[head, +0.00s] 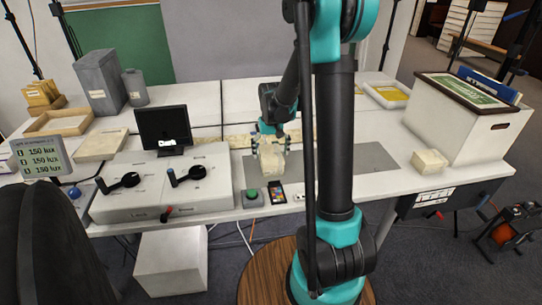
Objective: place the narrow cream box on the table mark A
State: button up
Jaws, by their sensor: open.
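A narrow cream box (271,163) stands on the grey mat (294,182) at the middle of the white table. My gripper (271,147) is over the top of this box, with its teal-tipped fingers apart on either side of it. The jaws are open; I cannot tell whether a finger touches the box. A second small cream box (429,162) lies at the right of the table, beside the large white box. I cannot make out the mark A; my arm hides part of the table right of the mat.
A console with black levers (150,197) and a small black screen (163,128) stand left of the mat. A green button (252,194) and a colour card (277,193) lie at the mat's front. A large white box (465,125) fills the right end.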

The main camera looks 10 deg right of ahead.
aim_at(271, 153)
notch_tip(271, 153, up, 11)
jog(key=s+d+f+t, duration=0.2)
jog(key=s+f, duration=0.2)
jog(key=s, duration=0.7)
jog(key=s+d+f+t, duration=0.2)
jog(key=s+f, duration=0.3)
jog(key=s, duration=0.6)
jog(key=shift+s+d+f, duration=0.2)
jog(key=shift+f, duration=0.05)
